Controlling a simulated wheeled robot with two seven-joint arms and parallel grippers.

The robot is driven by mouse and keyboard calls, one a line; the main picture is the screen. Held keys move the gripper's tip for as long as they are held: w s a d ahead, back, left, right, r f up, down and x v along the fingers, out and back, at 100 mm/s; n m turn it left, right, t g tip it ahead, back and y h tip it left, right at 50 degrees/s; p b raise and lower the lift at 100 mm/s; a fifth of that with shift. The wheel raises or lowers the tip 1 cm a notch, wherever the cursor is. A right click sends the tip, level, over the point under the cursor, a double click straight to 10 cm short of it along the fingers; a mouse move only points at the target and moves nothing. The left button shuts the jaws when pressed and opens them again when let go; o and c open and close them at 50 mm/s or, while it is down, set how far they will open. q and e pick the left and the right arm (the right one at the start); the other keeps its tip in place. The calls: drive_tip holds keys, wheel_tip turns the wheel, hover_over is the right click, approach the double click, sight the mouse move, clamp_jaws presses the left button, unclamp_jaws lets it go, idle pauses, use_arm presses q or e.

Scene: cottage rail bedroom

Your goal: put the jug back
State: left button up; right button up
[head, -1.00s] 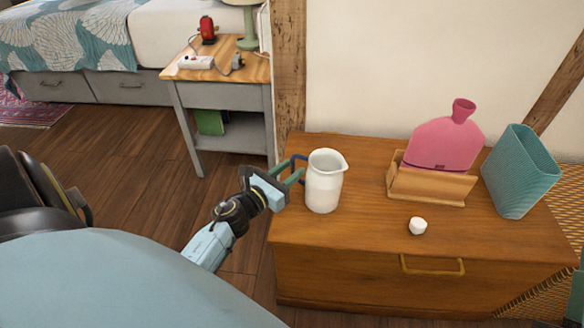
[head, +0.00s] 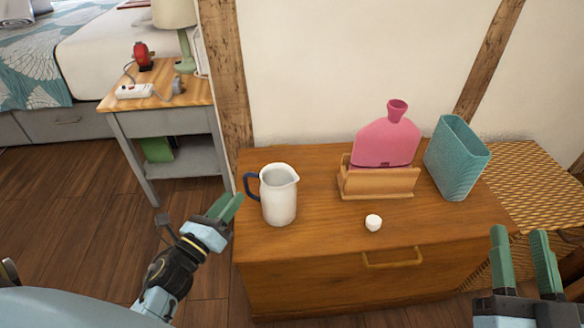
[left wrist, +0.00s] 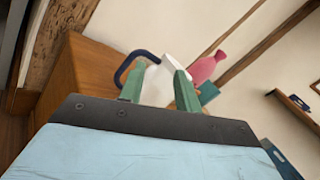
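The white jug (head: 280,200) with a dark blue handle (head: 251,186) stands upright on the wooden chest (head: 330,240), near its left end. In the left wrist view the jug (left wrist: 157,84) shows beyond and between the fingertips, with its handle to the left. My left gripper (head: 229,207) is open and empty, left of the jug and apart from the handle. In the left wrist view my left gripper (left wrist: 155,82) has a clear gap between its green fingers. My right gripper (head: 522,240) is open and empty at the lower right, in front of the chest's right part.
On the chest are a wooden holder (head: 378,186) with a pink hot-water bottle (head: 386,142), a teal ribbed vase (head: 456,160) and a small white object (head: 373,222). A bedside table (head: 160,122) stands at the back left. The chest's front left top is clear.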

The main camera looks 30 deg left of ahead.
use_arm(q)
drive_tip(key=s+d+r+n+h, duration=0.1)
drive_tip(key=d+r+n+h, duration=0.1)
drive_tip(key=d+r+n, duration=0.7)
drive_tip(key=s+d+r+n+t+h, duration=0.1)
drive_tip(key=d+r+n, duration=0.8)
drive_tip(key=n, duration=0.9)
drive_tip(key=shift+s+d+r+n+h, duration=0.3)
drive_tip(key=shift+s+d+r+h, duration=0.15)
drive_tip(key=shift+r+h, duration=0.4)
